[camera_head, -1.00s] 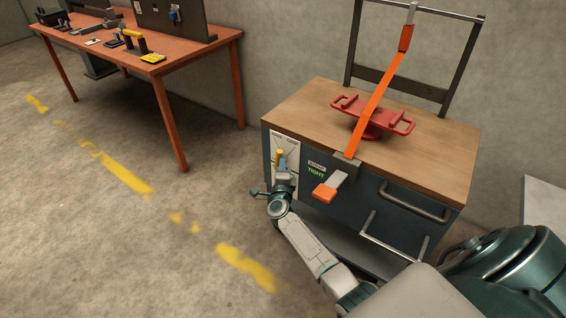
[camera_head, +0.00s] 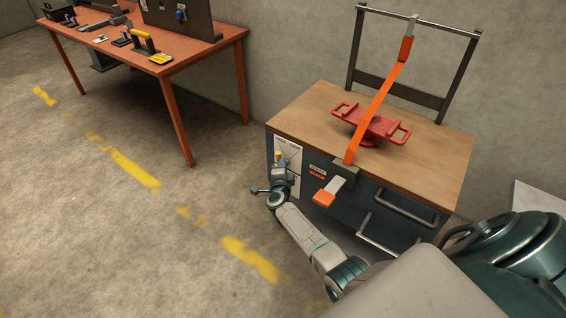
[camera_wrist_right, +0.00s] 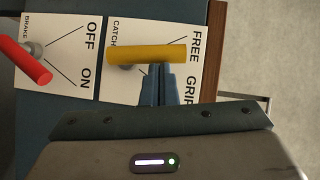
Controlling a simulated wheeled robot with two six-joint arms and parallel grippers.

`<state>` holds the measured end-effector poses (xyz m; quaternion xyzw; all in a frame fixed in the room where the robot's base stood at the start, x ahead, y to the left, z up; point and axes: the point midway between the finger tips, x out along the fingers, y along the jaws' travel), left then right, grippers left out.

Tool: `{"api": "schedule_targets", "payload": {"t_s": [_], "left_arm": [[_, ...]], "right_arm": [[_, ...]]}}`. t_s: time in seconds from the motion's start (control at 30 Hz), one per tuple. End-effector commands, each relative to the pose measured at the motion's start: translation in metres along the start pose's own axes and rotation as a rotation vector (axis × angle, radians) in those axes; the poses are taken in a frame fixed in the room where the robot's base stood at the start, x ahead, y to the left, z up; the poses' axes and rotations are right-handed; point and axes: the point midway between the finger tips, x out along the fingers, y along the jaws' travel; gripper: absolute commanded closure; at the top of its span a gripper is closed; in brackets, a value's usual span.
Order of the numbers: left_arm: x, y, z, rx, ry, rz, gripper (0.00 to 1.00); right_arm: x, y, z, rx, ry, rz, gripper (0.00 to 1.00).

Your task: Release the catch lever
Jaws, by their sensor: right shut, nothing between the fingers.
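The yellow catch lever (camera_wrist_right: 148,54) is on a white plate marked CATCH, FREE and GRIP in the right wrist view. It lies nearly level there, its free end beside the word FREE. In the head view the lever (camera_head: 278,156) is a small yellow bar on the cart's front. My right gripper (camera_wrist_right: 160,72) is shut and empty, its fingertips right at the lever's lower edge; I cannot tell if they touch. In the head view my right gripper (camera_head: 279,168) is just below the lever. My left gripper is not in view.
A red brake lever (camera_wrist_right: 25,60) sits beside the catch plate. An orange workbench (camera_head: 185,62) stands left.

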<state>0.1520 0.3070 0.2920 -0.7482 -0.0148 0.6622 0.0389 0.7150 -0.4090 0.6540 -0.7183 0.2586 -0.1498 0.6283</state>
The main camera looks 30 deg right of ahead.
Motion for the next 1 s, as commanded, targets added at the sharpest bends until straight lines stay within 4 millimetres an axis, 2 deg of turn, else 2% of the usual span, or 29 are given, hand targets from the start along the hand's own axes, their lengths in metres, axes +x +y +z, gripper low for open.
{"api": "schedule_targets", "payload": {"t_s": [0.2,0.27,0.73,1.0], "left_arm": [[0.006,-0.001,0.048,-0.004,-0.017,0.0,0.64],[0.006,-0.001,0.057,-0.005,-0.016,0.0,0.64],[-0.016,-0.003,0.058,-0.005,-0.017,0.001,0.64],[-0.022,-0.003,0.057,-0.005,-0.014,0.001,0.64]], "right_arm": [[0.002,-0.007,0.003,-0.055,0.0,0.038,1.0],[0.002,-0.007,0.003,-0.071,0.0,0.05,1.0],[0.007,-0.01,0.011,-0.2,0.0,0.136,1.0],[0.01,-0.01,0.015,-0.198,0.0,0.133,1.0]]}}
